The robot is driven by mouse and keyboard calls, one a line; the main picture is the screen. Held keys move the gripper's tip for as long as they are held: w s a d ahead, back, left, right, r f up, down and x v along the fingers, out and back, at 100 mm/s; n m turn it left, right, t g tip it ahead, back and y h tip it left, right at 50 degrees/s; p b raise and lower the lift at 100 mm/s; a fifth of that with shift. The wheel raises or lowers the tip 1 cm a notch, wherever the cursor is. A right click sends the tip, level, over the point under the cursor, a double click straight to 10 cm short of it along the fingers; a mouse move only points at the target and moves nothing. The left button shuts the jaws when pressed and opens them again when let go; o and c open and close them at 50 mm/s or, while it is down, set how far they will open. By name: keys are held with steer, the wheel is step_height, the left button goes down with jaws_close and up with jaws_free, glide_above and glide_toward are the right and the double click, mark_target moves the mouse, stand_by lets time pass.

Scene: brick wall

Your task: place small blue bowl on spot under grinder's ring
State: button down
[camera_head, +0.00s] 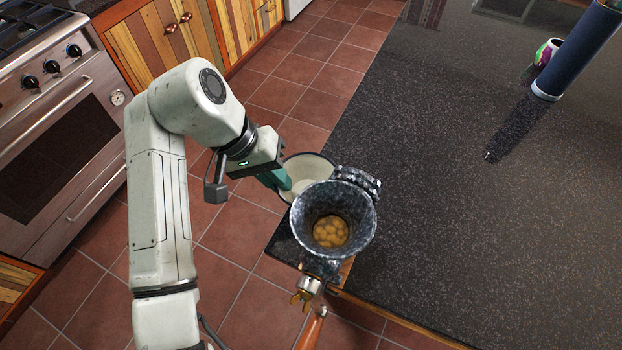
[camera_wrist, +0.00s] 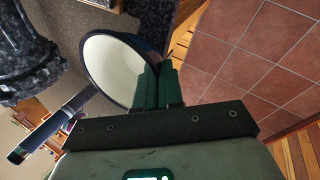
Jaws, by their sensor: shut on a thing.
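The small bowl (camera_head: 303,171) has a cream inside and a dark bluish outer wall. In the head view it is behind the grinder, partly hidden by it. My gripper (camera_head: 279,181) is shut on the bowl's left rim with its green fingers. In the wrist view the bowl (camera_wrist: 108,67) is tilted in the picture and the gripper (camera_wrist: 166,85) pinches its rim. The grinder (camera_head: 318,196) is dark speckled, with a funnel holding brown lumps. Its knurled ring (camera_head: 363,182) is right beside the bowl. The spot under the ring is hidden in the head view.
The grinder stands at the corner of a dark speckled counter (camera_head: 450,200). Its wooden-handled crank (camera_head: 312,328) sticks out toward the front. A dark blue cylinder (camera_head: 580,48) and a colourful cup (camera_head: 547,52) stand far right. The counter between is clear. Tiled floor lies left.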

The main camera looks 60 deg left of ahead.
steer(key=w+d, duration=0.1)
steer(key=w+d+p, duration=0.1)
steer(key=w, duration=0.1)
steer(key=w+d, duration=0.1)
steer(key=shift+w+d+f+p, duration=0.25)
steer(key=shift+w+f+p, duration=0.05)
steer(key=shift+w+p, duration=0.1)
steer(key=shift+f, duration=0.45)
steer(key=c, duration=1.3)
jaws_free()
steer(key=shift+f, duration=0.1)
steer(key=v, duration=1.2)
